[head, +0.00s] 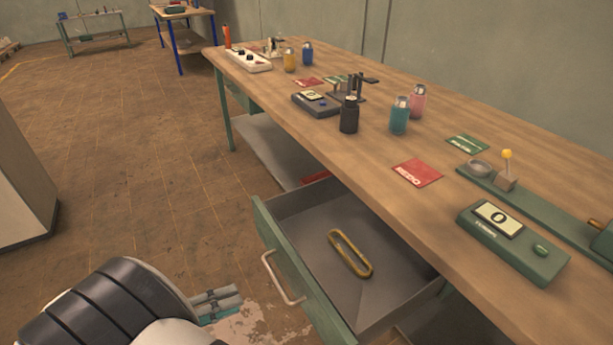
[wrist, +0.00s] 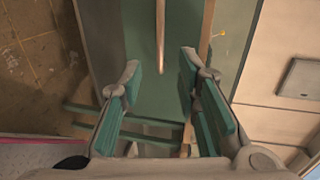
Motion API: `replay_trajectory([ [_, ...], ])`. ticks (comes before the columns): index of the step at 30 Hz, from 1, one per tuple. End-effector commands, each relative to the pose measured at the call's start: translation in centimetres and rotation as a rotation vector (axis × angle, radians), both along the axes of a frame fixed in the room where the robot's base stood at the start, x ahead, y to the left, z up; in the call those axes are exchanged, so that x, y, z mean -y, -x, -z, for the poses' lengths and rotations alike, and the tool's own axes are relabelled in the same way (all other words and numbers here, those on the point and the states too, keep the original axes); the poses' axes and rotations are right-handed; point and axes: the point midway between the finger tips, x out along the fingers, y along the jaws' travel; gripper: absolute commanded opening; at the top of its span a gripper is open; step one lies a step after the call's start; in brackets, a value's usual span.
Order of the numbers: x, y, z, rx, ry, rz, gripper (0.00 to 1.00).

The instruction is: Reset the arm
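My gripper (wrist: 160,62) is open and empty in the wrist view, its two teal-padded fingers well apart. A pale rod, apparently the drawer handle (wrist: 160,35), shows between and beyond the fingertips; I cannot tell the exact gap. In the head view my dark-banded arm (head: 125,305) fills the lower left, and grey-teal finger parts (head: 217,301) show past it, left of the handle (head: 283,279). The green drawer (head: 297,275) is pulled open under the workbench. A brass oval ring (head: 349,254) lies inside it.
The wooden workbench (head: 450,210) runs along the right, with bottles, red and green cards and a green display device (head: 512,243) on top. The open drawer juts out towards my arm. A pale cabinet (head: 20,185) stands at left; the floor between is clear.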

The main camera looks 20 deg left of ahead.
Motion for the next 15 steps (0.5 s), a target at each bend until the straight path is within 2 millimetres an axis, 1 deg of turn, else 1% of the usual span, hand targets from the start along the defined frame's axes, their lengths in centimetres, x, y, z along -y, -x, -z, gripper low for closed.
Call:
replay_trajectory([
  [4,0.2,-0.5,-0.5,0.003,-0.015,0.015,0.30],
  [5,0.4,-0.8,-0.9,0.005,-0.028,0.028,0.30],
  [7,1.0,-2.0,-2.2,0.017,-0.076,0.073,0.30],
  [8,1.5,-2.7,-3.0,0.023,-0.106,0.102,0.30],
  [11,3.7,-5.4,-6.3,0.060,-0.228,0.227,0.30],
  [12,4.9,-6.6,-7.7,0.080,-0.284,0.285,0.30],
  [14,6.8,-8.1,-9.8,0.114,-0.365,0.377,0.30],
  [15,8.2,-9.1,-11.1,0.140,-0.420,0.436,0.30],
])
